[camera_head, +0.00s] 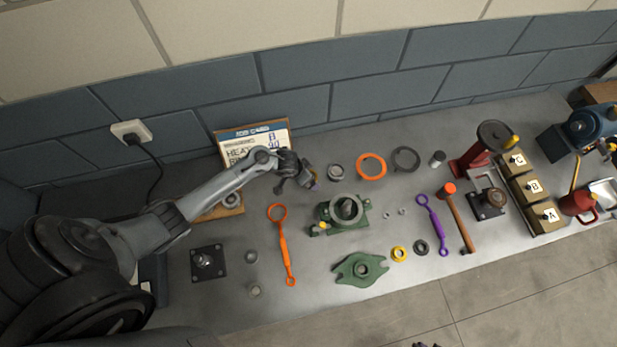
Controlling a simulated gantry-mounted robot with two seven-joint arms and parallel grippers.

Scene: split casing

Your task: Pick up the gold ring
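A small yellow-gold ring (399,254) lies flat on the grey bench, right of the green flanged plate (361,269) and beside a dark ring (421,246). My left arm reaches in from the left. Its gripper (312,183) hangs above the bench near the back, up and left of the gold ring and well apart from it. A small purple patch shows at its tip; I cannot tell whether its fingers are open or hold anything. Small dark tips at the bottom edge (426,345) may be my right gripper; the rest is out of frame.
A green housing (344,213) stands left of and behind the gold ring. An orange ring (371,166) and a grey ring (405,159) lie further back. A purple wrench (433,224) and a hammer (459,217) lie to the right. The bench in front of the gold ring is clear.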

